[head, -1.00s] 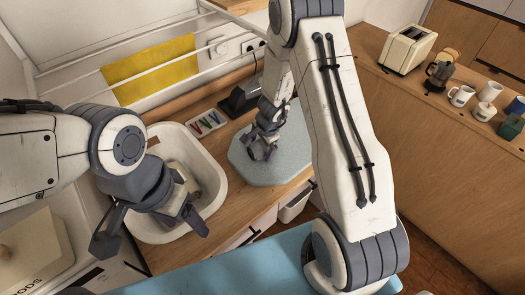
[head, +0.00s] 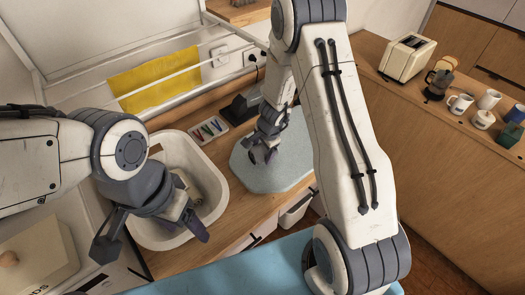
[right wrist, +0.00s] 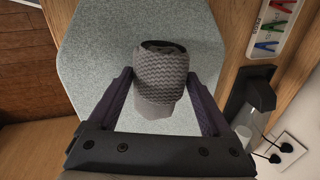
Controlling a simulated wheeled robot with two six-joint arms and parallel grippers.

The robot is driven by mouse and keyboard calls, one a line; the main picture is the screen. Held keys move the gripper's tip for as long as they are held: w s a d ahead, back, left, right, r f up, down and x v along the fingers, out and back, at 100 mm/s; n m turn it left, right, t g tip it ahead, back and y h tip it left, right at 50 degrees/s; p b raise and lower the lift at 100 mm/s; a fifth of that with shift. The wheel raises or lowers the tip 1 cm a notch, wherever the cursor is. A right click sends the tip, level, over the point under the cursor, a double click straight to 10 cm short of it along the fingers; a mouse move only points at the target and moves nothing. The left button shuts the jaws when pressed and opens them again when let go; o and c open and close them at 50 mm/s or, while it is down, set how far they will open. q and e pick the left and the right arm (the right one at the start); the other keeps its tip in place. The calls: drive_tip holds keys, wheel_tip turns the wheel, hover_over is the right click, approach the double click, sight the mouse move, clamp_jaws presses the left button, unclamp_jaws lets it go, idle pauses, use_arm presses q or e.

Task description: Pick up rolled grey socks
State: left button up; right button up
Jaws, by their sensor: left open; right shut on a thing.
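The rolled grey socks (right wrist: 161,82), a dark and light zigzag-knit bundle, sit between my right gripper's fingers in the right wrist view. My right gripper (right wrist: 158,76) is shut on them, with a finger against each side. In the head view my right gripper (head: 264,154) is low over the pale blue-grey board (head: 290,162); the socks cannot be made out there. I cannot tell whether they still touch the board. My left gripper (head: 152,242) is open and empty, in front of the white basin (head: 213,188).
A tray of coloured pegs (head: 208,130) and a dark device (head: 240,106) stand behind the board. A yellow cloth (head: 155,77) hangs on a rail. A toaster (head: 407,57), moka pot (head: 438,82) and mugs (head: 460,103) stand on the right counter. The board's front is clear.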

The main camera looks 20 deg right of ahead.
wheel_tip(320, 180, up, 2)
drive_tip(key=shift+r+p, duration=0.15)
drive_tip(key=shift+p, duration=0.4)
drive_tip(key=shift+s+d+r+b, duration=0.35)
drive_tip(key=shift+s+d+b, duration=0.1)
drive_tip(key=shift+s+d, duration=0.15)
drive_tip(key=shift+s+d+r+b, duration=0.3)
drive_tip(key=shift+s+d+b, duration=0.1)
drive_tip(key=shift+s+d, duration=0.15)
use_arm(q)
drive_tip(key=shift+f, duration=0.1)
use_arm(e)
drive_tip(key=s+d+r, duration=0.5)
drive_tip(key=s, duration=0.1)
drive_tip(key=shift+s+d+r, duration=0.15)
drive_tip(key=shift+s+d, duration=0.05)
drive_tip(key=shift+d, duration=0.1)
